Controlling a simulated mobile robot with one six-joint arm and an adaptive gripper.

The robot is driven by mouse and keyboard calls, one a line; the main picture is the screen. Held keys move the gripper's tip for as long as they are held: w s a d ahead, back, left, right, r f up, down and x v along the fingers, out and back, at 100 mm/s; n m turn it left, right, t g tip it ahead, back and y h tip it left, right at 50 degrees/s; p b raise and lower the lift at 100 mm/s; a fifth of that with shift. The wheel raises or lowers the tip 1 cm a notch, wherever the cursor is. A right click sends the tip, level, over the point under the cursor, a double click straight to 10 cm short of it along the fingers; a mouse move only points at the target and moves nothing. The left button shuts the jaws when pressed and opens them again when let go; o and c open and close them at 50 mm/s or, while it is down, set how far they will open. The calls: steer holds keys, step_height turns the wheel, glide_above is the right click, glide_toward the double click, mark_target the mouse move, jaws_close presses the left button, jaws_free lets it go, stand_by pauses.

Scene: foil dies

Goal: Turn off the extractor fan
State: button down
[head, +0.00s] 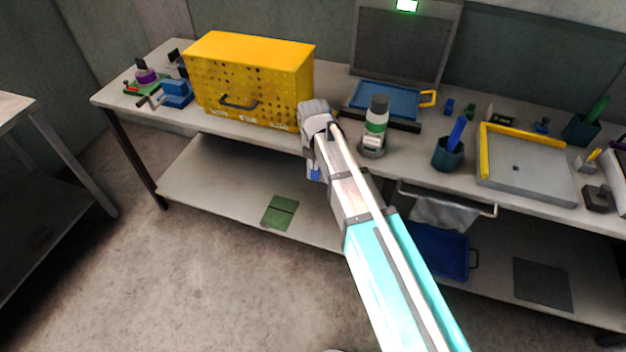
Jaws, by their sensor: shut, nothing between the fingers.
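A dark upright panel (405,45), framed in grey, stands at the back of the bench with a lit green light (407,5) at its top. It looks like the extractor fan, though no switch can be made out on it. My gripper (315,108) is at the far end of my arm, beside the lower right corner of the yellow box, in front of and left of the panel. It is shut and empty. Its fingertips are small and hard to make out, and I cannot tell whether it touches the box.
The yellow perforated box (255,62) has a dark handle. A blue tray (388,101) lies before the panel. A white-and-green bottle (376,122) and a dark cup (447,154) stand right of my arm. A yellow-edged grey tray (525,170) lies farther right.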

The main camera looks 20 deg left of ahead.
mark_target(313, 177)
steer(key=shift+s+a+f+n, duration=0.15)
steer(key=shift+a+f+n, duration=0.05)
steer(key=shift+a+n, duration=0.6)
steer(key=shift+f, duration=0.15)
steer(key=shift+w+f+b, duration=0.75)
steer(key=shift+f+b, duration=1)
steer(key=shift+b, duration=0.1)
steer(key=shift+w+f+b, duration=0.7)
steer(key=shift+f+b, duration=1.1)
steer(key=shift+w+f+b, duration=0.75)
steer(key=shift+f+b, duration=1)
steer(key=shift+b, duration=0.1)
